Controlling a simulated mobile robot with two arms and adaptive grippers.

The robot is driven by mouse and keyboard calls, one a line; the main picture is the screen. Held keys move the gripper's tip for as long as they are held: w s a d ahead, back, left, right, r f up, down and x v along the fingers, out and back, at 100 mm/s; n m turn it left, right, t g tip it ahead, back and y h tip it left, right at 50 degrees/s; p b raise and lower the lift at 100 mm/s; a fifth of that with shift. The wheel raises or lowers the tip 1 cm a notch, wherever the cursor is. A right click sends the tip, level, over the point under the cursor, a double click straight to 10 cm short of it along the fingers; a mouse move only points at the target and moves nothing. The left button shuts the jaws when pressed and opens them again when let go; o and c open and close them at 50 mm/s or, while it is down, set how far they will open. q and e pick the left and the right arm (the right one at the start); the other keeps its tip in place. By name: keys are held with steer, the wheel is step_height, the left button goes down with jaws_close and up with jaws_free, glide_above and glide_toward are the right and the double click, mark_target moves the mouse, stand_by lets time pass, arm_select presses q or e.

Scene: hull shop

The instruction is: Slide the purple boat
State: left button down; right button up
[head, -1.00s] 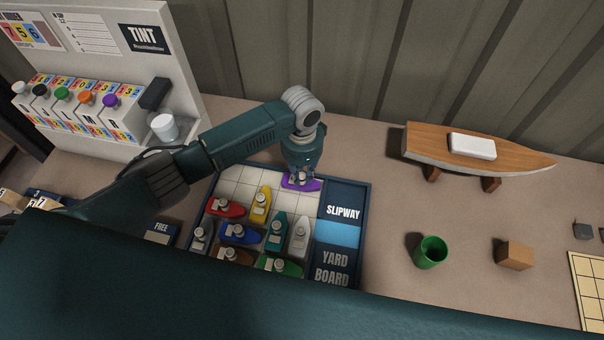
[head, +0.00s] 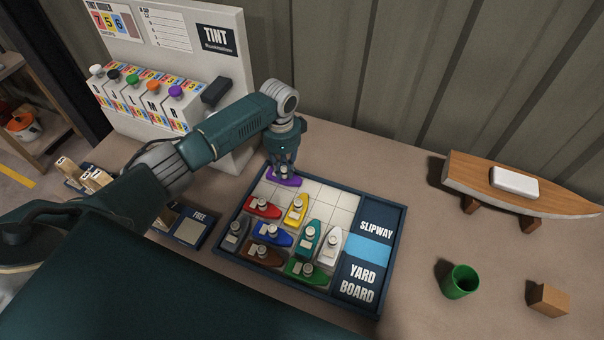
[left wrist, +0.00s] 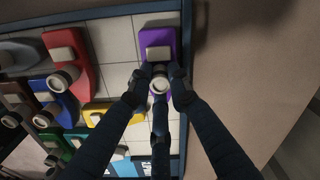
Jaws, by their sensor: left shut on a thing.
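The purple boat (head: 283,179) lies on the sliding board (head: 400,240), at its far left corner in the head view. My left gripper (head: 284,167) reaches down over it from above and is shut on its pale round funnel. In the left wrist view the purple boat (left wrist: 157,42) lies close to two meeting rims of the board, with the fingers (left wrist: 160,80) around the funnel. A red boat (head: 262,207) and a yellow boat (head: 296,209) lie nearest to it in the head view. My right gripper is not in view.
Blue, teal, white, grey, brown and green boats fill the board's near part. Bare tiles (head: 330,197) lie right of the purple boat along the far row. The blue slipway cell (head: 368,249) is at the right. A green cup (head: 460,281) stands clear of the board.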

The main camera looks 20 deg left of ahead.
arm_select(q)
steer(key=shift+w+a, duration=0.1)
steer(key=shift+a, duration=0.7)
steer(key=c, duration=1.6)
jaws_free()
steer(key=shift+r, duration=0.2)
step_height(320, 180, up, 12)
steer(key=shift+a+f, duration=0.1)
steer(key=shift+f, duration=0.05)
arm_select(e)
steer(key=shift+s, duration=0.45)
